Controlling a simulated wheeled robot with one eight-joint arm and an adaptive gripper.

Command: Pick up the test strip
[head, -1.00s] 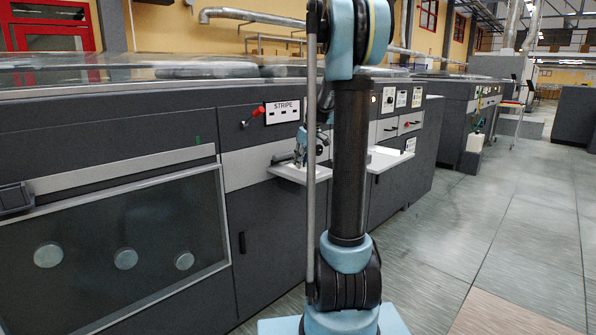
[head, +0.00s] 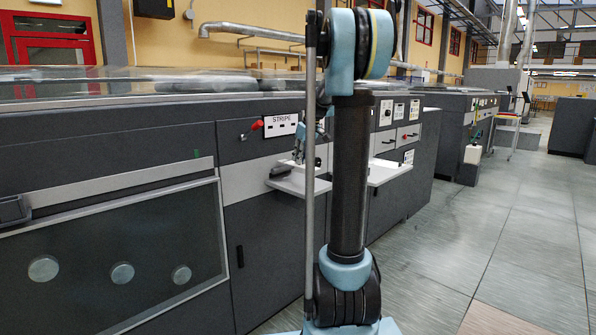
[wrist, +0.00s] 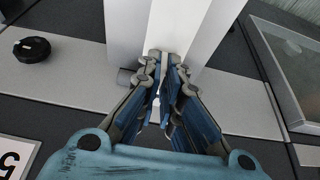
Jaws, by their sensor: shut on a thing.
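My gripper (wrist: 167,62) is shut, with its two blue-and-grey fingers close together over a white shelf (wrist: 214,35) in the wrist view. It is closed on a thin thing, which I take to be the test strip. The fingers mostly hide the strip, so its outline and tilt cannot be told. In the head view my gripper (head: 299,156) shows small, just above the white shelf (head: 300,186) on the dark machine's front. My own arm partly covers it there.
Another white shelf (head: 388,174) juts out to the right. A black round knob (wrist: 32,49) shows in the wrist view. Open floor (head: 500,230) lies to the right.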

